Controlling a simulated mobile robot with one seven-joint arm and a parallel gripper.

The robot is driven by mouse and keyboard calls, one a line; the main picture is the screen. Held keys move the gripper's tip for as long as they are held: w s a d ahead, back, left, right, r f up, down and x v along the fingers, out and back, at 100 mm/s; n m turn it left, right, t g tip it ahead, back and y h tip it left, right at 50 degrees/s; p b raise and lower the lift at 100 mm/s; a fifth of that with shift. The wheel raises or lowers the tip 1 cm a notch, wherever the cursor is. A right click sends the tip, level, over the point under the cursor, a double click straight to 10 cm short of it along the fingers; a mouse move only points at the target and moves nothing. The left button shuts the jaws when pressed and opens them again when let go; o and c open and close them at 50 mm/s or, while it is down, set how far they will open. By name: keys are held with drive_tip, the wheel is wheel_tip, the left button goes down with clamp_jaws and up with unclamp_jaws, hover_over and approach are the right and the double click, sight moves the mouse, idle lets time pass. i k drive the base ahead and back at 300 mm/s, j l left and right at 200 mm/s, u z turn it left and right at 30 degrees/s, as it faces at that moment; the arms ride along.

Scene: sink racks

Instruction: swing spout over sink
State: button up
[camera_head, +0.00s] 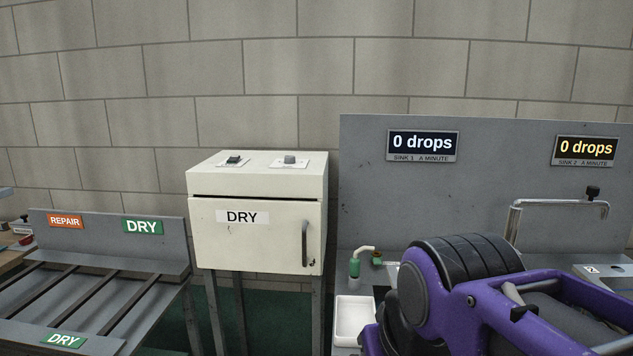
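A chrome pipe spout (560,203) stands at the right in front of the grey back panel. Its upper run is level, it bends down at its left end, and a black knob (592,192) sits on top near its right end. What lies below it is mostly hidden behind my purple and black arm, so I cannot tell where its outlet points relative to a sink. A small green fitting (354,267) with a cream curved neck stands left of my arm; I cannot tell what it is. The sink basins are not clearly visible. My gripper is not in view.
Sink 1 display (422,145) and sink 2 display (584,151) both read 0 drops. A white tray (353,318) sits left of my arm. A cream cabinet (258,245) labelled DRY is shut. A slatted DRY rack (95,262) stands at left.

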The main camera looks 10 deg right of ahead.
sight(591, 191)
drive_tip(key=z, duration=0.4)
drive_tip(key=l+z, duration=0.15)
drive_tip(key=z, duration=0.2)
drive_tip(key=k+l+z, duration=0.1)
drive_tip(key=z, duration=0.3)
drive_tip(key=l+z, duration=0.1)
drive_tip(key=z, duration=0.25)
drive_tip(key=i+l, duration=0.15)
drive_tip(key=l, duration=0.2)
drive_tip(key=i+l+u, duration=0.15)
drive_tip(key=l, duration=0.25)
drive_tip(key=i+l, duration=0.15)
drive_tip(key=l, duration=0.2)
drive_tip(key=i+l+u, duration=0.15)
drive_tip(key=l, duration=0.25)
drive_tip(key=i+l, duration=0.1)
drive_tip(key=l, duration=0.25)
drive_tip(key=u, duration=0.05)
